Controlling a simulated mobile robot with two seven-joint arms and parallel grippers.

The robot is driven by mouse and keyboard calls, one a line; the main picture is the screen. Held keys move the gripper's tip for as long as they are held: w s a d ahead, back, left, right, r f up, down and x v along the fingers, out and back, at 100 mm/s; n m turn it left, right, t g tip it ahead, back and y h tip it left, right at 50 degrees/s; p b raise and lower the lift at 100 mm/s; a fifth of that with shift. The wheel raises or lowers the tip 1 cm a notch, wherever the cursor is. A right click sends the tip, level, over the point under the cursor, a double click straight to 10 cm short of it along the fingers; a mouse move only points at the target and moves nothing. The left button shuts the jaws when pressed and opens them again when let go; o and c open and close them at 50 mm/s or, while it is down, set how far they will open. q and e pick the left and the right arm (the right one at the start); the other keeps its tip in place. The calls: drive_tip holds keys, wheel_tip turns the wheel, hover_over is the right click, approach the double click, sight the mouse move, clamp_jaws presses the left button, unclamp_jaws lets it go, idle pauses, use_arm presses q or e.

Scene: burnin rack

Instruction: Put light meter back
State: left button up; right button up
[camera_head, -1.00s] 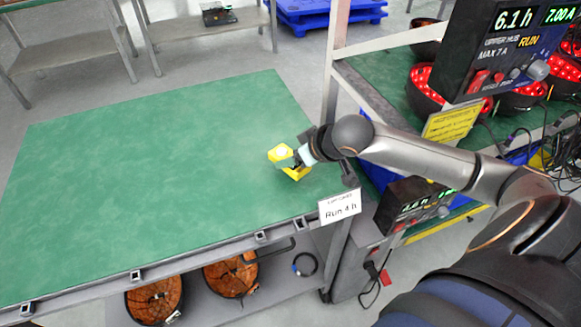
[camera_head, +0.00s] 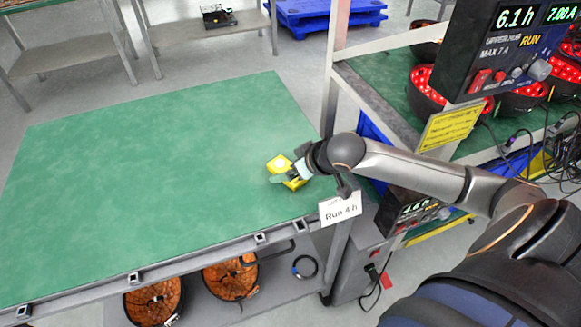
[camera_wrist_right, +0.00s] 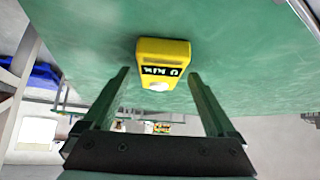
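The light meter is a small yellow block with a white round spot (camera_head: 281,162), near the right end of the green table top. In the right wrist view the light meter (camera_wrist_right: 163,58) shows a black label with light lettering, upside down in the picture, and the white spot. My right gripper (camera_head: 285,172) is at the meter, and one finger crosses in front of it. In the wrist view my right gripper (camera_wrist_right: 160,78) has its two fingers spread, with the meter between and just beyond the tips and gaps on both sides. My left gripper is not in view.
The green table top (camera_head: 150,170) is otherwise clear. A paper sign (camera_head: 340,210) hangs at its front right corner. A rack with a control box (camera_head: 505,50) and red-lit bowls stands at the right. Orange round items (camera_head: 230,280) sit on the shelf below.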

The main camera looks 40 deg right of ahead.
drive_tip(key=shift+r, duration=0.15)
use_arm(q)
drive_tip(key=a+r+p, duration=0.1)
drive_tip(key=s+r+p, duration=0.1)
drive_tip(key=p, duration=0.1)
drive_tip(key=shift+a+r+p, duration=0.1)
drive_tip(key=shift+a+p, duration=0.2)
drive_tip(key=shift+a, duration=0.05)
use_arm(e)
drive_tip(key=v, duration=1.2)
